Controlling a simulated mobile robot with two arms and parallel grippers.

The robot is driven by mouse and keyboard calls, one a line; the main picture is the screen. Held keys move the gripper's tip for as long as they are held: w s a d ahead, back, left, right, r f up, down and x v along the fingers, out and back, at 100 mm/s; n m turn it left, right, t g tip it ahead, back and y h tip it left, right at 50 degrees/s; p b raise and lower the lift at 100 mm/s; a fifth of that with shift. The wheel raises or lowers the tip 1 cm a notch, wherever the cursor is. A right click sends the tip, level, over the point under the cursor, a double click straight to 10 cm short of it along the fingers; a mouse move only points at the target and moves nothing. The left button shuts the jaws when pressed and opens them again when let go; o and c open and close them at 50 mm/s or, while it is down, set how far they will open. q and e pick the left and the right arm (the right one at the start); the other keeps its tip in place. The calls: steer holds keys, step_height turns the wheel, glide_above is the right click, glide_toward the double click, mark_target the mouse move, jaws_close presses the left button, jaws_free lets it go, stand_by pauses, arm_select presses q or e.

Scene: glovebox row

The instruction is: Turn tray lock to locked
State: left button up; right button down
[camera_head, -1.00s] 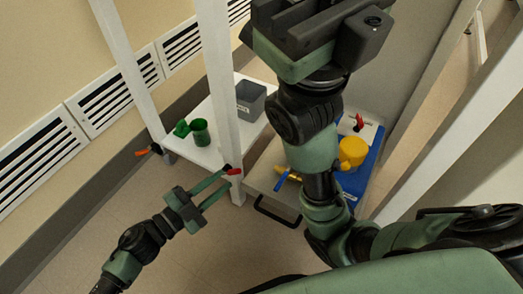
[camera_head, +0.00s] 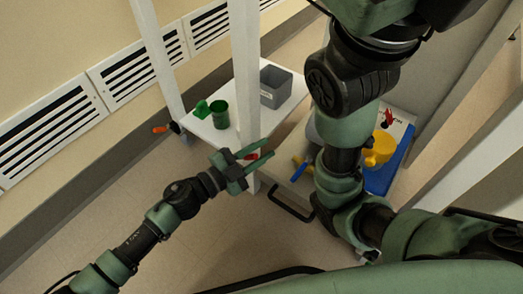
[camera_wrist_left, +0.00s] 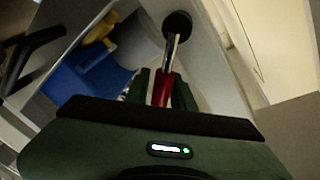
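A red lever handle (camera_head: 253,156) sits at the white post above the tray with the black pull handle. My left gripper (camera_head: 266,150) is open, with its two green fingers either side of the red handle. In the left wrist view, the red handle (camera_wrist_left: 162,90) lies between the fingers (camera_wrist_left: 161,88), on a metal rod running to a dark round hub (camera_wrist_left: 177,25) on a pale surface. I cannot tell whether either finger touches it. The tray (camera_head: 284,185) is partly hidden by my right arm.
A white shelf (camera_head: 238,137) holds a green cup (camera_head: 220,115) and a grey bin (camera_head: 276,88). An orange lever (camera_head: 160,129) is on the far left post. Floor at left is clear.

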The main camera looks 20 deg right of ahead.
arm_select(q)
jaws_close()
stand_by(1.3)
